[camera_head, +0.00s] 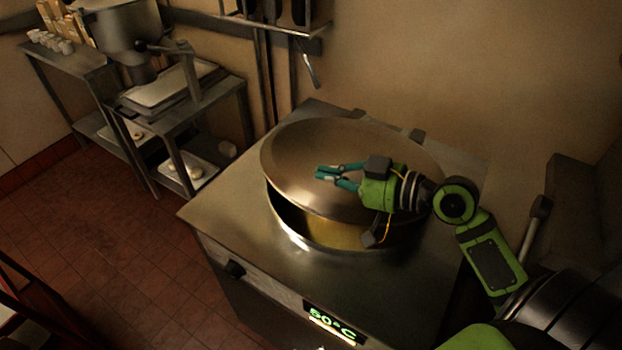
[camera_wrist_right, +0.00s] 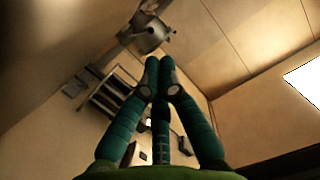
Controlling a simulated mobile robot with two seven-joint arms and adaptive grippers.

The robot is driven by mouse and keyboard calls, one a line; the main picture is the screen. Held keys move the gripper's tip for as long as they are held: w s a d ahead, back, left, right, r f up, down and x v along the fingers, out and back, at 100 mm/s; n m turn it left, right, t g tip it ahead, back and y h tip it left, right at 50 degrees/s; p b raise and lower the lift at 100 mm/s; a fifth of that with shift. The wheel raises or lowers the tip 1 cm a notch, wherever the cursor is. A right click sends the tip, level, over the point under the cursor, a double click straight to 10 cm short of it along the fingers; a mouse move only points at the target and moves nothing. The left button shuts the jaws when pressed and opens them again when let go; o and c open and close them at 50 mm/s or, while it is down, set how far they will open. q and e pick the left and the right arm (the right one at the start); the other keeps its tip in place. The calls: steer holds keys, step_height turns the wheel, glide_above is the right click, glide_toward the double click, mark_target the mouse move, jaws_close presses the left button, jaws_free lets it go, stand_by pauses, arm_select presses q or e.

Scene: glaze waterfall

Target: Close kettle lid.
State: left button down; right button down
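The kettle (camera_head: 290,232) is a round metal vessel set into a steel cabinet. Its large domed lid (camera_head: 300,150) is tilted, partly open, with a dark gap along the near side showing a yellowish interior (camera_head: 335,232). My right gripper (camera_head: 324,173), green with teal fingers, is over the lid's outer face and points left. I cannot tell whether it touches the lid. In the right wrist view its fingertips (camera_wrist_right: 159,85) come together with nothing between them. The gripper and wrist hide part of the lid's right side. My left gripper is not in view.
The steel cabinet (camera_head: 225,210) has a display (camera_head: 334,323) reading 50°C on its front. A metal side table (camera_head: 180,95) and a mixer-like machine (camera_head: 118,28) stand at the back left. A wall rack (camera_head: 270,22) hangs behind. The tiled floor (camera_head: 110,255) at left is clear.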

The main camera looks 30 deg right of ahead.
mark_target(311, 198)
steer(key=x, duration=0.1)
steer(key=p+x, duration=0.1)
steer(key=x, duration=0.1)
steer(key=shift+w+a+r+p, duration=0.25)
steer(key=shift+w+p, duration=0.05)
steer(key=f, duration=0.3)
steer(key=shift+s+a, duration=0.25)
steer(key=shift+s+f+p, duration=0.2)
steer(key=shift+f+p, duration=0.1)
steer(key=shift+f, duration=0.45)
steer(key=shift+w, duration=0.1)
steer(key=shift+n, duration=0.6)
steer(key=f+b, duration=0.1)
steer(key=b, duration=0.1)
steer(key=f+b, duration=0.1)
steer(key=f, duration=0.1)
steer(key=a+f+b, duration=0.1)
steer(key=f+b, duration=0.1)
steer(key=shift+s+a+f+b, duration=0.1)
steer(key=shift+s+f+b, duration=0.1)
steer(key=shift+s+b, duration=0.15)
